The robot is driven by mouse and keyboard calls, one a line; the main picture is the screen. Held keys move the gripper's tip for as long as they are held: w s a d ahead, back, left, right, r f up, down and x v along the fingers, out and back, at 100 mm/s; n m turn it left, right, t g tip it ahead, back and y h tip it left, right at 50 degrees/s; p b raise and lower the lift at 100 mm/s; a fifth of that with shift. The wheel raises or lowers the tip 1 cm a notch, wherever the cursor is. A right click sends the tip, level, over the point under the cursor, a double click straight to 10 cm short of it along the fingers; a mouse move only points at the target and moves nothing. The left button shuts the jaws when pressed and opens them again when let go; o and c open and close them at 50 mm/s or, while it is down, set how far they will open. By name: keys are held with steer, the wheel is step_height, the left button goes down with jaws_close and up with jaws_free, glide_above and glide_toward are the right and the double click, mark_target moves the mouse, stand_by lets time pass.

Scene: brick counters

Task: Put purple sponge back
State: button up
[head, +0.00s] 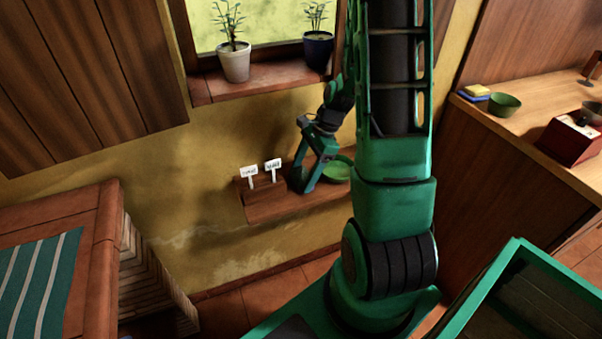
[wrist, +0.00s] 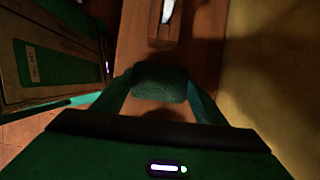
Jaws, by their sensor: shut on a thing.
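My gripper (head: 301,184) is low over the wooden wall shelf (head: 268,209), between the white labels and a green bowl. In the wrist view its two fingers close on the sides of a small rough block (wrist: 161,82), which looks like a sponge. The block appears dark teal there; I see no purple on it. Two small white labels stand at the shelf's left, one at the left (head: 249,172) and one nearer the gripper (head: 273,166). I cannot read them clearly.
The green bowl (head: 337,171) sits on the shelf right of my gripper. Above are a window sill (head: 265,81) and two potted plants. The right counter (head: 530,125) holds yellow and blue blocks (head: 476,91), another green bowl (head: 504,104) and a red box (head: 570,140).

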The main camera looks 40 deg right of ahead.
steer(key=o, duration=0.9)
steer(key=shift+o, duration=0.2)
steer(key=v, duration=1.1)
steer(key=s+a+r+n+h, duration=0.2)
steer(key=s+a+r+n, duration=0.1)
steer(key=s+n, duration=0.4)
steer(key=s+a+r+n+g+h, duration=0.1)
steer(key=s+r+n, duration=0.5)
steer(key=s, duration=0.6)
steer(key=shift+s+a+n+h, duration=0.3)
steer(key=shift+a+n+h, duration=0.3)
steer(key=shift+a+n, duration=0.35)
